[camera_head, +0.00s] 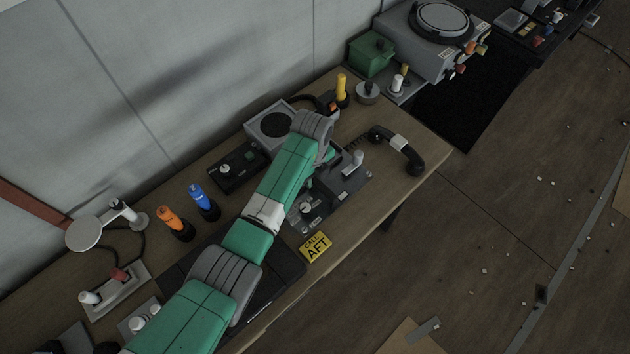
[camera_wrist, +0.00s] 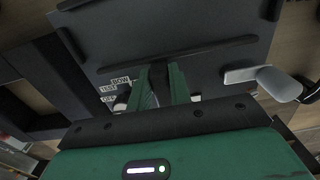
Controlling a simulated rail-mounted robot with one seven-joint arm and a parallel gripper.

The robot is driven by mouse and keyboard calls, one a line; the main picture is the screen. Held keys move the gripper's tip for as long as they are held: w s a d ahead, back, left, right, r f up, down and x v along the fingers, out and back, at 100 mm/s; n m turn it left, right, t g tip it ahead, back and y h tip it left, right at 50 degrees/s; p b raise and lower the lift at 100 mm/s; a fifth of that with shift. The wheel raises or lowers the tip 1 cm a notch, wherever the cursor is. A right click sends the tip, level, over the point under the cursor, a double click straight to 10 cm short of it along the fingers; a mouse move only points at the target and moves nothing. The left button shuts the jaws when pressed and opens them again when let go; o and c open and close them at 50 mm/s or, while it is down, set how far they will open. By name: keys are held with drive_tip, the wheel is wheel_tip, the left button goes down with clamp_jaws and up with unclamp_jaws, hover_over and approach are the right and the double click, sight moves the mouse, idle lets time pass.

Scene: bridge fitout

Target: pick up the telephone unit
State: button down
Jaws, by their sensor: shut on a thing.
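The telephone unit (camera_head: 345,187) is a dark grey box with a light lever and knobs, on the wooden bench beneath my arm. Its black handset (camera_head: 414,162) lies off to the right on the bench, joined by a coiled cord. In the wrist view the unit's grey face (camera_wrist: 215,42) fills the upper middle, with small labels reading BOW, TEST and OFF. My gripper (camera_wrist: 160,84) has its green fingers shut on a dark upright part of the unit. In the head view my arm hides most of the gripper. I cannot tell whether the unit is off the bench.
A yellow CALL AFT sign (camera_head: 315,247) lies at the bench's front edge. A grey speaker box (camera_head: 262,125) and a dark switch box (camera_head: 236,169) stand behind. A yellow bottle (camera_head: 342,88), blue bottle (camera_head: 200,197) and orange bottle (camera_head: 170,219) stand along the back.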

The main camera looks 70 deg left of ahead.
wheel_tip(320, 180, up, 10)
drive_tip(key=shift+p, duration=0.65)
